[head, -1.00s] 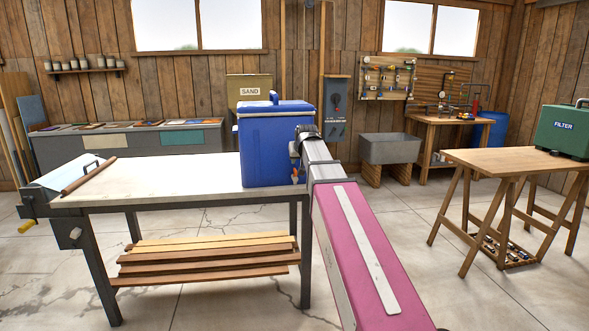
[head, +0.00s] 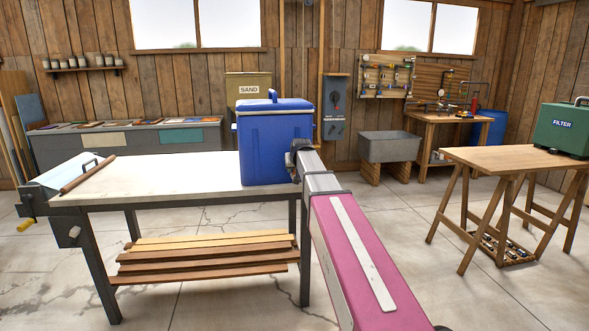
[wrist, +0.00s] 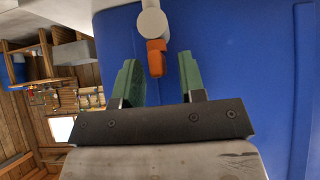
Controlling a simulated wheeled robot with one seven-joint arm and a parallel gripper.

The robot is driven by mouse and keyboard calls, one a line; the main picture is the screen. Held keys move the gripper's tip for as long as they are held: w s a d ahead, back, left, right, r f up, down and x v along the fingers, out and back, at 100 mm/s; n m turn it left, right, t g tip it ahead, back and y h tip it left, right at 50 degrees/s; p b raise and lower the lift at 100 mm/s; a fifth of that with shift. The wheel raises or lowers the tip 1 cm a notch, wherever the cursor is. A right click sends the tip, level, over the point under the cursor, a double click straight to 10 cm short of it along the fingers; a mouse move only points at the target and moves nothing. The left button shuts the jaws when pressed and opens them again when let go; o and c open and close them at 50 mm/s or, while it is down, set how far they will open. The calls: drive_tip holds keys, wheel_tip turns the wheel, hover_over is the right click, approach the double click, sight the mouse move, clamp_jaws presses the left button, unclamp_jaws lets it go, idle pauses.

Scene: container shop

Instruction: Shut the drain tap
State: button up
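The blue cooler box (head: 270,150) with its blue lid stands on the right end of the white-topped workbench. Its drain tap shows in the wrist view as a white round body (wrist: 152,22) with an orange lever (wrist: 156,58) on the blue wall. In the head view my arm hides the tap. My gripper (wrist: 158,66) has two green fingers spread apart, one on each side of the orange lever, with visible gaps. Nothing is held. Whether the fingertips reach the lever's depth cannot be told.
The workbench (head: 150,175) has a roller and a vise-like fitting at its left end. A trestle table (head: 490,160) with a green filter case (head: 565,130) stands right. A grey sink (head: 388,147) is behind. Open floor lies between bench and trestle.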

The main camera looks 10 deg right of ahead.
clamp_jaws()
drive_tip(key=shift+m+h, duration=0.3)
drive_tip(key=m+h, duration=0.2)
drive_tip(key=m, duration=0.1)
drive_tip(key=m+g+h, duration=0.1)
drive_tip(key=m+h, duration=0.1)
drive_tip(key=shift+w+a, duration=0.15)
drive_tip(key=shift+a, duration=0.1)
drive_tip(key=m+g+h, duration=0.1)
drive_tip(key=m, duration=0.1)
drive_tip(key=m+g+h, duration=0.1)
drive_tip(key=m, duration=0.1)
drive_tip(key=shift+m+h, duration=0.3)
unclamp_jaws()
